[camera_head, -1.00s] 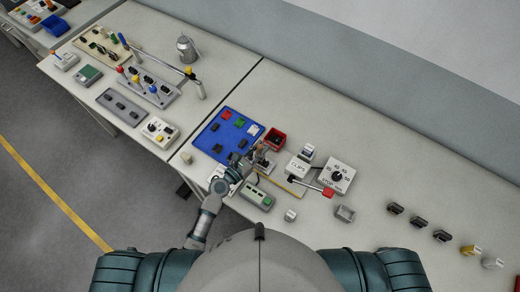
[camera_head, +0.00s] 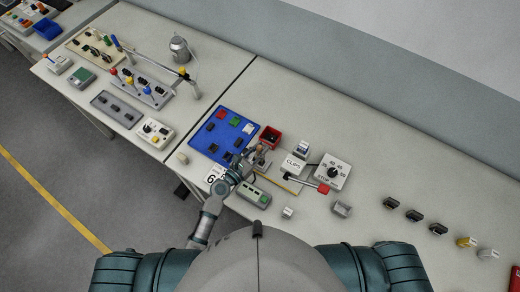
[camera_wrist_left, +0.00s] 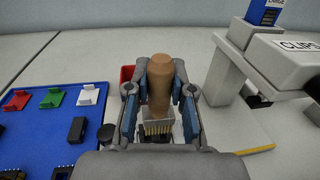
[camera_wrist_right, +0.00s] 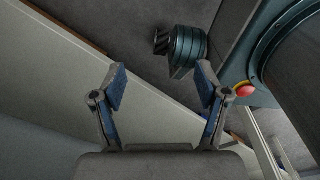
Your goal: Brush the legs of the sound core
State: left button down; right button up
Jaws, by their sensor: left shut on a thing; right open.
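My left gripper (camera_wrist_left: 160,75) is shut on a brush with a brown wooden handle (camera_wrist_left: 160,88) and pale bristles (camera_wrist_left: 157,127) that point down. In the head view this gripper (camera_head: 250,160) is at the right edge of the blue mat (camera_head: 202,148), beside the red bin (camera_head: 270,137). The bristles are over a small grey fixture (camera_wrist_left: 148,113), largely hidden behind the brush and fingers; contact cannot be told. I cannot identify the sound core or see its legs. My right gripper (camera_wrist_right: 160,85) is open and empty, away from the worktop.
Several small parts lie on the blue mat. The CLIPS unit (camera_head: 293,165) and a dial box (camera_head: 332,172) stand right of the left gripper. A grey-green button box (camera_head: 254,194) is in front. The table's back right is clear.

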pick_arm(q)
jog(key=shift+w+a, duration=0.2)
jog(key=shift+w, duration=0.05)
jog(key=shift+w+a, duration=0.25)
jog(key=shift+a, duration=0.1)
pick_arm(e)
jog(key=shift+d+f, duration=0.1)
jog(key=shift+d, duration=0.65)
pick_arm(q)
jog(key=shift+s, duration=0.1)
jog(key=shift+s+d, duration=0.25)
jog(key=shift+s+d+f, duration=0.15)
jog(key=shift+s+d, duration=0.3)
jog(key=shift+d, duration=0.3)
pick_arm(e)
jog(key=shift+a+r, duration=0.25)
jog(key=shift+a, duration=0.1)
jog(key=shift+r, duration=0.1)
